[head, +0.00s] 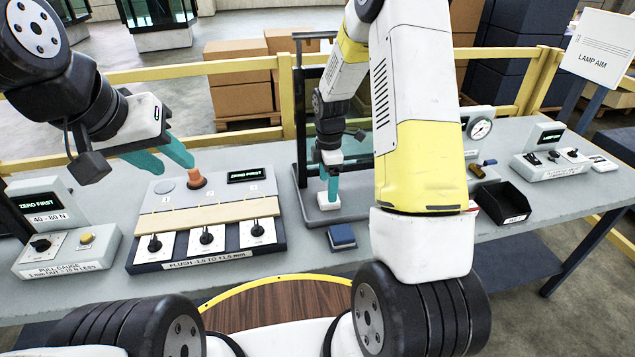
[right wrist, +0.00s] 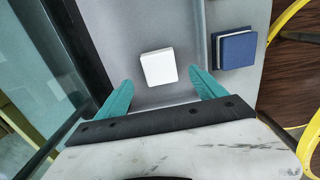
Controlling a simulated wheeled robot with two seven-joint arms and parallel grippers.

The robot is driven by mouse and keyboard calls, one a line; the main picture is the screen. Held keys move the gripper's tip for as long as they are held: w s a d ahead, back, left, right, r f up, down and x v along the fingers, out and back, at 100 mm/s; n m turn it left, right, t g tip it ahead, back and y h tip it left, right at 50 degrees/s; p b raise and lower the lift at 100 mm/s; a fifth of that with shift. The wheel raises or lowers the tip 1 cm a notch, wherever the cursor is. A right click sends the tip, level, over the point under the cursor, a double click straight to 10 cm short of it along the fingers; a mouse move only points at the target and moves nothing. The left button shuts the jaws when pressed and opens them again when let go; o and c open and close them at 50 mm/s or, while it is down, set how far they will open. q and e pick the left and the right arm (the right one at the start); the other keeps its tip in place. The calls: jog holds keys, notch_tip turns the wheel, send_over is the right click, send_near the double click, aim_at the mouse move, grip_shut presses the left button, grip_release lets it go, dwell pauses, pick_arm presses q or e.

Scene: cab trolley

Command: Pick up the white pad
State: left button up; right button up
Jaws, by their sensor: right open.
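The white pad (right wrist: 158,67) is a small pale square block lying on a grey tray, ahead of my right gripper (right wrist: 160,92) in the right wrist view. The two teal fingers are spread apart, with the pad beyond their tips and between their lines; nothing is held. In the head view the right gripper (head: 331,195) points down over the tray, and the pad (head: 329,206) shows only in part below the fingers. My left gripper (head: 178,168) is at the left, fingers apart and empty, above a panel near an orange peg.
A blue pad (right wrist: 235,48) lies beside the tray; it also shows in the head view (head: 342,236). The tray's dark upright frame (head: 299,130) stands close to the right gripper. The orange peg (head: 195,178) rises from the switch panel (head: 205,262). A black bin (head: 502,205) sits to the right.

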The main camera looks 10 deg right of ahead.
aim_at(324, 204)
notch_tip(324, 204, down, 4)
jog(key=shift+d+f, duration=0.15)
jog(key=shift+c, duration=0.4)
jog(key=c, duration=1.4)
